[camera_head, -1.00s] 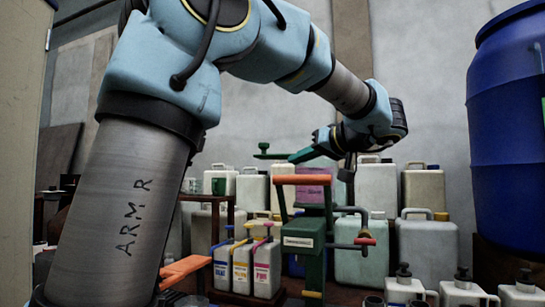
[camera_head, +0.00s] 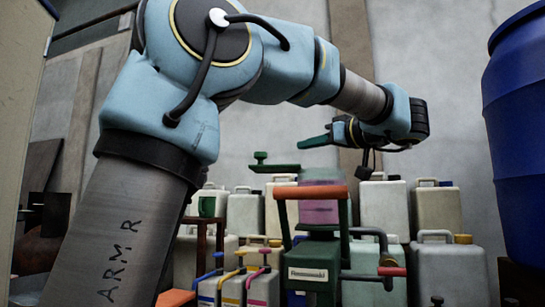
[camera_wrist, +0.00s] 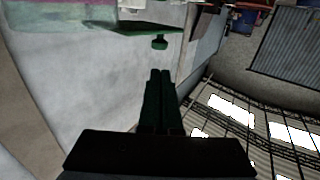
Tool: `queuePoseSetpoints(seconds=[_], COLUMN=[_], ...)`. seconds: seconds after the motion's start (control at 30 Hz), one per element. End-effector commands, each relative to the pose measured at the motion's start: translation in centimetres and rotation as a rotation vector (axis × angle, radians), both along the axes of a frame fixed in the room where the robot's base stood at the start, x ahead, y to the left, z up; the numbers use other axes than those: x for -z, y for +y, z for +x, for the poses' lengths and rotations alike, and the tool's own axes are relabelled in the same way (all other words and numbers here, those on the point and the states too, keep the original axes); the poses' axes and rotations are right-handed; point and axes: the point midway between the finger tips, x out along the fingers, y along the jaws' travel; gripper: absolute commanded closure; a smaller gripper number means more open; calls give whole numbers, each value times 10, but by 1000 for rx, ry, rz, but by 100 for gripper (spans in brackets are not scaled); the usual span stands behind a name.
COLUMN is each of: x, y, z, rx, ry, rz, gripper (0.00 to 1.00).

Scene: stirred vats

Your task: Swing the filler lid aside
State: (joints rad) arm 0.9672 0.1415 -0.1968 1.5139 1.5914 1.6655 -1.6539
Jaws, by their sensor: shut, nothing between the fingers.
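The filler lid (camera_head: 280,168) is a flat green plate with an upright knob (camera_head: 260,157) near its left end. In the head view it reaches out to the left from the top of a clear vessel with pink contents (camera_head: 319,211). In the wrist view the green plate (camera_wrist: 150,27) and its knob (camera_wrist: 160,42) show near the top, with the pink vessel (camera_wrist: 92,10) at the upper left. My gripper (camera_head: 302,144) is above the plate's right end, fingers pointing left. Its fingers (camera_wrist: 160,73) are together, empty, and apart from the knob. The plate's hinge is not clear.
A green stand with an orange bar (camera_head: 310,192) is in front of the vessel. Pale jerrycans (camera_head: 385,207) stand behind and to the right. Small coloured-pump bottles (camera_head: 233,287) are at lower front. A large blue drum (camera_head: 520,140) is at the far right. The air above the cans is free.

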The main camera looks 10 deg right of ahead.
Motion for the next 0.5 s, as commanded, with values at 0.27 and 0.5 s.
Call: queuePoseSetpoints(seconds=[0.27, 0.5], x=[-2, -2], y=[16, 41], z=[28, 72], rx=[-4, -5], ry=[0, 2], rz=[1, 2], gripper=[100, 100])
